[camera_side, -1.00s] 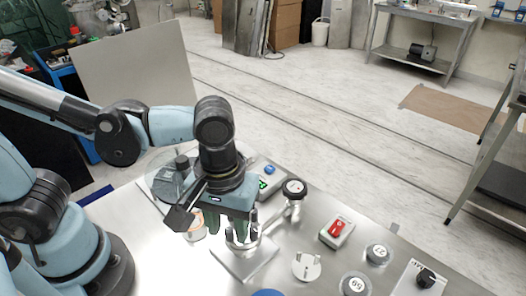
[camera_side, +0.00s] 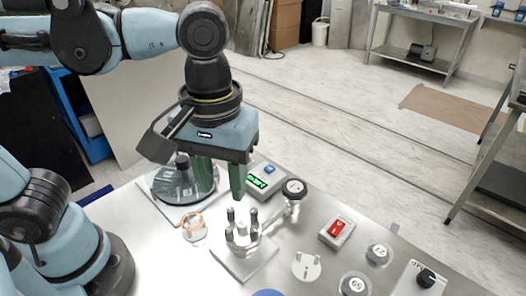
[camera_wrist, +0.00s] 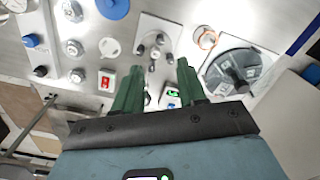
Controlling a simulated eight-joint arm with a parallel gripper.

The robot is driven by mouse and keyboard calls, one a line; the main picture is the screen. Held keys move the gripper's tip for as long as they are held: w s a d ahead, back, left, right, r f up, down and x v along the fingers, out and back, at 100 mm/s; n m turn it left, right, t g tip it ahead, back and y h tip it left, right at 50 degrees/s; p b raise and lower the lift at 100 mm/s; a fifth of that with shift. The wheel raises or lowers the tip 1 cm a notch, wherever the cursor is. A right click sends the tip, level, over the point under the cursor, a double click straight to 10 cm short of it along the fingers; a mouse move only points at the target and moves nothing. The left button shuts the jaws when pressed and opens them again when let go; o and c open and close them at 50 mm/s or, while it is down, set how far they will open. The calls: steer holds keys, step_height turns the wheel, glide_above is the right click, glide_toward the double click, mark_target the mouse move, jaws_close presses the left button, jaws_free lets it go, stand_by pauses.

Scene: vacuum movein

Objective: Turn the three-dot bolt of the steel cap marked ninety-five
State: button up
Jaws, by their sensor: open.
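A steel fitting with several upright dark-topped bolts (camera_side: 241,233) stands on a square steel plate (camera_side: 255,266); it also shows in the wrist view (camera_wrist: 153,47). I cannot read dot marks on the bolts or a number on this fitting. Two round steel caps with numbered tops lie to the right: one cap (camera_side: 378,254) further back, and one cap (camera_side: 354,284) nearer that seems to read 59. My gripper (camera_side: 220,193) is open and empty, with green fingers, above and behind the bolted fitting. The wrist view shows its fingers (camera_wrist: 158,72) apart, pointing towards the fitting.
A glass-covered chamber (camera_side: 180,182) and a copper-coloured ring (camera_side: 194,227) stand left. A green-display box (camera_side: 262,181) and a gauge (camera_side: 294,188) are behind. A red switch (camera_side: 337,230), white disc (camera_side: 306,266) and black knob (camera_side: 426,278) are right.

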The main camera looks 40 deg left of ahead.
mark_target(228, 229)
steer(key=shift+r, duration=0.9)
steer(key=shift+f+m, duration=1)
steer(key=shift+f, duration=1.05)
steer(key=shift+f+m, duration=1)
steer(key=shift+f, duration=1)
steer(key=shift+f+m, duration=1)
steer(key=shift+f, duration=1.05)
steer(key=shift+c, duration=0.2)
jaws_close()
